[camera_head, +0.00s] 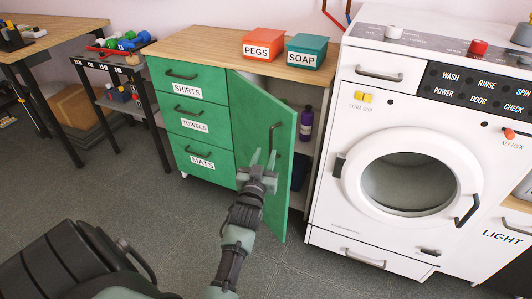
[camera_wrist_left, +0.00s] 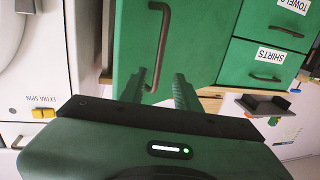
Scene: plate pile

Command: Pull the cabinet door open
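The green cabinet door (camera_head: 256,112) stands partly open, swung out from the cabinet and showing part of the inside. Its dark bar handle (camera_head: 275,137) is upright on the door's face. My left gripper (camera_head: 263,157) is in front of the door, close to the handle's lower part. In the left wrist view the two fingers (camera_wrist_left: 158,88) are apart, with the handle (camera_wrist_left: 163,45) reaching down toward the gap between them. I cannot tell whether the fingers touch the handle or door. My right gripper is in neither view.
Green drawers (camera_head: 190,112) are left of the door. A purple bottle (camera_head: 306,123) stands inside the cabinet. Orange PEGS (camera_head: 263,44) and green SOAP (camera_head: 307,51) boxes sit on the wooden top. A white washer (camera_head: 325,215) stands close on the right. Grey floor in front is open.

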